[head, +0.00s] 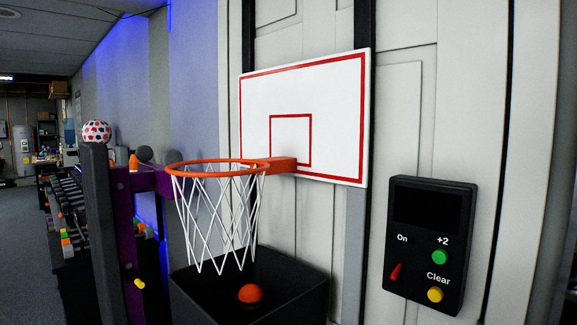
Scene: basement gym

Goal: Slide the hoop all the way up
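The basketball hoop has a white backboard (340,110) with red lines, an orange rim (212,163) and a white net (222,215). The backboard stands in front of two dark vertical rails (363,22) on the panelled wall. The rails continue above the backboard and out of the top of the picture. The rim projects to the left, with the net hanging freely over a black bin (300,292). Neither of my grippers shows in the head view, and nothing is seen touching the hoop.
An orange ball (250,293) lies in the bin. A black control box (428,245) with a red switch, green button and yellow button is on the wall at right. A purple rack (133,240) stands left of the hoop. Grey floor (25,235) is clear at far left.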

